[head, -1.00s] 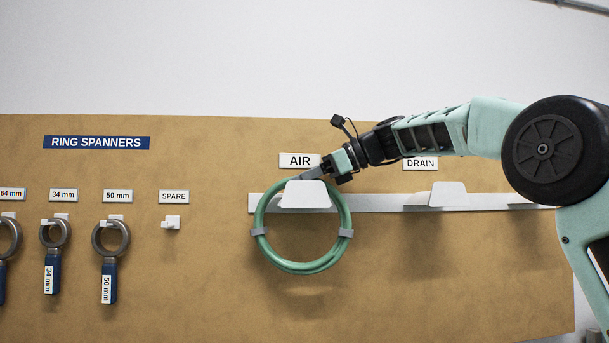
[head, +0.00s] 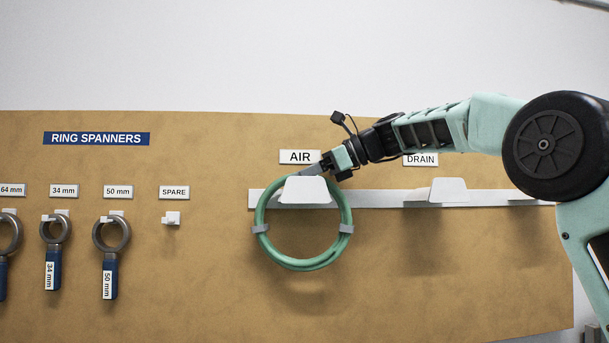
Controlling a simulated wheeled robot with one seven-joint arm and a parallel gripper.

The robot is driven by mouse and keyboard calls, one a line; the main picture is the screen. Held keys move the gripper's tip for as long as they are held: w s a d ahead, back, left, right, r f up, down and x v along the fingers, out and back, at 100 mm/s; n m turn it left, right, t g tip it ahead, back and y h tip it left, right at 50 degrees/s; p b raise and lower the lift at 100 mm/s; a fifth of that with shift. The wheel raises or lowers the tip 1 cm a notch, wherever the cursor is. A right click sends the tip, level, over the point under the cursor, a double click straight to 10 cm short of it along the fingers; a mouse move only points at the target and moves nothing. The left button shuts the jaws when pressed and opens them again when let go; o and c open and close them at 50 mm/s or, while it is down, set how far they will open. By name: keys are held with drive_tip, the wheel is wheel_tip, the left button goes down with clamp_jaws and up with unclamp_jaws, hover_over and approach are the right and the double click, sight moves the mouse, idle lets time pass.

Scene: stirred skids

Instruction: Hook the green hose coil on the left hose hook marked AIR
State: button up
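The green hose coil (head: 304,264) hangs as a ring around the white hook (head: 305,190) under the AIR label (head: 299,157). The hook plate covers part of the coil's top. Two grey clips band the coil at its left and right sides. My gripper (head: 313,169) is at the top of the coil, just above and behind the hook plate. Its fingertips are partly hidden there, so I cannot tell whether they still grip the hose.
The DRAIN hook (head: 448,191) on the same white rail (head: 385,199) is empty. Ring spanners (head: 111,262) hang at the left, and the SPARE peg (head: 171,218) is empty. The board below the rail is clear.

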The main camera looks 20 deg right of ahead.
drive_tip(key=shift+d, duration=0.1)
drive_tip(key=b+v, duration=0.1)
drive_tip(key=v, duration=1.6)
drive_tip(key=shift+b, duration=0.35)
drive_tip(key=shift+s, duration=0.1)
